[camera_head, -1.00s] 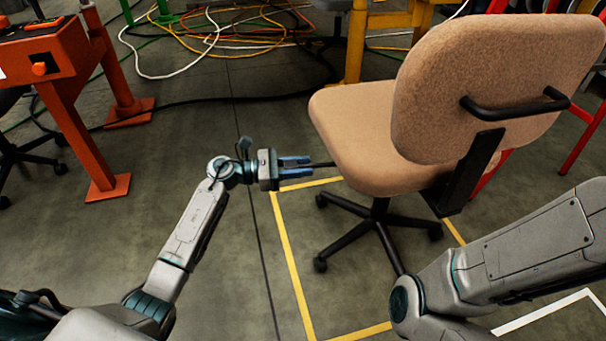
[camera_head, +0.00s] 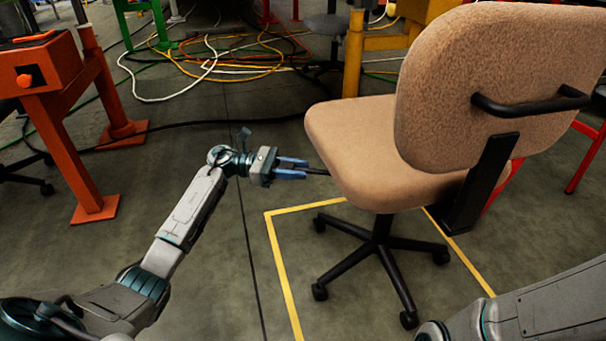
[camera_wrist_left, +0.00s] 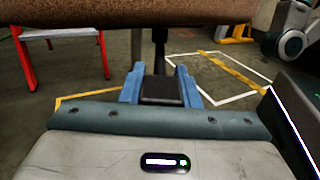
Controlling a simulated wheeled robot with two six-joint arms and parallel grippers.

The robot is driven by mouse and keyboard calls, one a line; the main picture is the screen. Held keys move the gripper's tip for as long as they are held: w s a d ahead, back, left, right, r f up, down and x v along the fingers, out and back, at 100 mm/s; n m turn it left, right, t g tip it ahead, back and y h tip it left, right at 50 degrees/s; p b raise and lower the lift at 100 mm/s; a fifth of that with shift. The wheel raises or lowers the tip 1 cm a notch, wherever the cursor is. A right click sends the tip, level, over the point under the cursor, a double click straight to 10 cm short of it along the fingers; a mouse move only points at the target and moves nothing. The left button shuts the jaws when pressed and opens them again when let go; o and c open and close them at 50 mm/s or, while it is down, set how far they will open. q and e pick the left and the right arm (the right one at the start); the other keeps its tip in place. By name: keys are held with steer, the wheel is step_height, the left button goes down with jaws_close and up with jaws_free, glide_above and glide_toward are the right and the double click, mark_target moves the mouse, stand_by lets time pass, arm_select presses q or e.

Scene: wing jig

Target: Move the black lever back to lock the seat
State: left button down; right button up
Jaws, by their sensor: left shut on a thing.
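The tan office chair (camera_head: 365,140) stands on a black five-star base, its backrest toward me with a black handle bar behind it. The black lever (camera_head: 318,171) sticks out to the left from under the seat. My left gripper (camera_head: 303,169) is at the lever's outer end, its blue fingers shut on it. In the left wrist view the black lever (camera_wrist_left: 161,90) sits between the two blue fingers, below the seat's underside (camera_wrist_left: 130,12). My right arm comes in at the lower right of the head view; its gripper is out of view.
A yellow floor outline (camera_head: 283,270) surrounds the chair base. An orange stand (camera_head: 65,120) is at the left. Cables (camera_head: 230,60) lie at the back near a yellow post (camera_head: 354,55).

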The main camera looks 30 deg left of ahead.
arm_select(q)
steer(key=shift+f, duration=0.1)
steer(key=c, duration=1.1)
jaws_free()
steer(key=shift+a, duration=0.1)
steer(key=shift+s+a, duration=0.1)
steer(key=shift+a, duration=0.2)
steer(key=shift+p+v, duration=1.7)
steer(key=shift+v, duration=3.35)
